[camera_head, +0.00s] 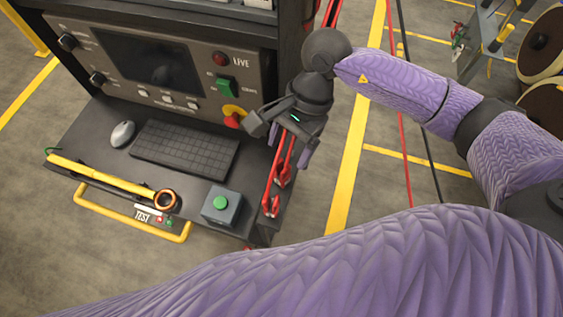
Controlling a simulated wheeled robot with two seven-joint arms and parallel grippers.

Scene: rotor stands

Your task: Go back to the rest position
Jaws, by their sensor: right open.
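My right gripper (279,144) is dark grey with a small green light. It hangs from my purple right arm at the right edge of the console's shelf. My left gripper is not in view. A large purple part of my own body fills the bottom of the view.
The console (190,48) has a screen, a green switch (227,88) and a red-and-yellow stop button (233,119). Its shelf holds a mouse (122,133), keyboard (185,150), yellow probe (100,176) and green-button box (221,205). Rotor stands (490,40) are at right.

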